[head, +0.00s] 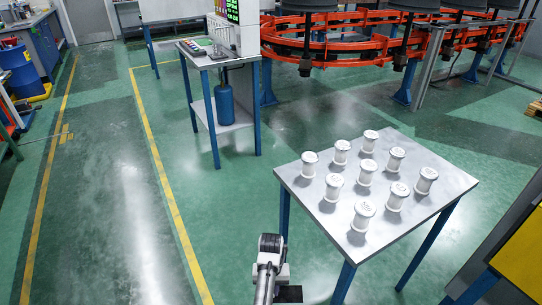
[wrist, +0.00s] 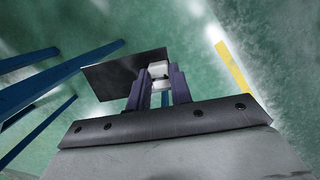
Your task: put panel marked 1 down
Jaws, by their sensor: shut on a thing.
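My gripper (wrist: 160,85) is shut on a thin dark panel (wrist: 112,76), seen between and beyond the two fingers in the wrist view. A small white block (wrist: 158,70) shows between the fingers, against the panel. In the head view the dark panel (head: 289,294) is at the bottom edge, beside my arm, left of the table and over the green floor. No number shows on the panel from here. The fingertips are partly hidden in the head view.
A grey-topped table (head: 300,185) with blue legs holds several white spindles (head: 364,215). Blue legs (wrist: 60,75) also show in the wrist view. A bench (head: 215,62) with a machine stands farther back, near an orange conveyor (head: 310,55). Open green floor (head: 120,200) lies to the left.

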